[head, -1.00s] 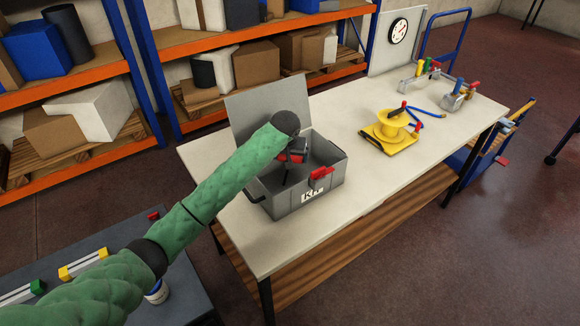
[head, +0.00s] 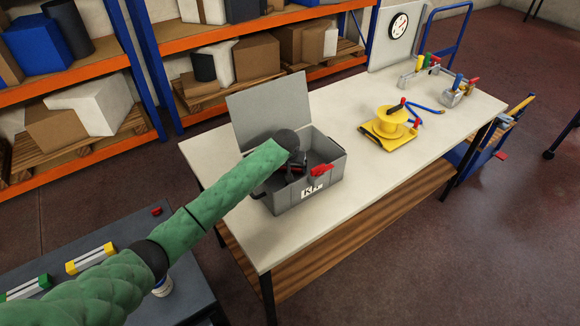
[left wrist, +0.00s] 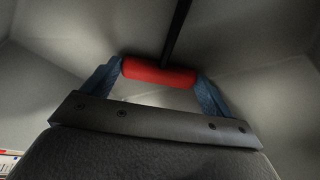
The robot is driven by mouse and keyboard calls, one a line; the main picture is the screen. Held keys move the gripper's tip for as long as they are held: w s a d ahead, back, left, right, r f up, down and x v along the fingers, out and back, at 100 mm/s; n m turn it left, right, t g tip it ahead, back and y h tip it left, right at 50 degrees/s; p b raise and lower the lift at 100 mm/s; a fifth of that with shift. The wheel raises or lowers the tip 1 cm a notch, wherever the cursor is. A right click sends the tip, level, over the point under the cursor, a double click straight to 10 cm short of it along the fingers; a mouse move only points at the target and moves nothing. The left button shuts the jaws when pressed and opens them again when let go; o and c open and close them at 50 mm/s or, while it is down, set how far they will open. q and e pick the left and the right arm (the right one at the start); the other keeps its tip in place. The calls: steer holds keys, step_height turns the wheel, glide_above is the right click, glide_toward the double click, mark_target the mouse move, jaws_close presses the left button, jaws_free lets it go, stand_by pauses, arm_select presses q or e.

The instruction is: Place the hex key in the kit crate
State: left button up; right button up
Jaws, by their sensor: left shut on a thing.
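The grey kit crate (head: 290,201) stands on the near part of the pale table with its lid (head: 268,108) open at the back. My left gripper (head: 294,172) is down inside the crate's opening, mostly hidden by my arm. In the left wrist view, its blue fingers are shut on the red handle of the hex key (left wrist: 160,73). The key's dark shaft runs up and away from the handle. Grey crate walls surround it. My right gripper is not in view.
A yellow spool (head: 390,122) on a yellow base and a blue-handled tool (head: 428,108) lie farther along the table (head: 236,242). Clamps (head: 455,95) stand at the far end. A dark bench (head: 120,290) is at lower left. Orange shelving stands behind.

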arm_select(q)
steer(key=o, duration=0.8)
steer(key=shift+o, duration=0.2)
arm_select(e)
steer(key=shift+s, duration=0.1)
arm_select(q)
steer(key=shift+r, duration=0.15)
steer(key=shift+s+r+b, duration=0.15)
steer(key=shift+r+b, duration=0.15)
steer(key=shift+r, duration=0.05)
steer(key=b+v, duration=0.1)
steer(key=v, duration=0.1)
steer(key=shift+s+r, duration=0.2)
steer(key=shift+r, duration=0.1)
steer(key=b+v, duration=0.2)
steer(key=v, duration=0.6)
steer(key=shift+r, duration=0.2)
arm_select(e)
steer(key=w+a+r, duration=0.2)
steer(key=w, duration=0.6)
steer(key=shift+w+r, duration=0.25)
arm_select(q)
steer(key=shift+a, duration=0.1)
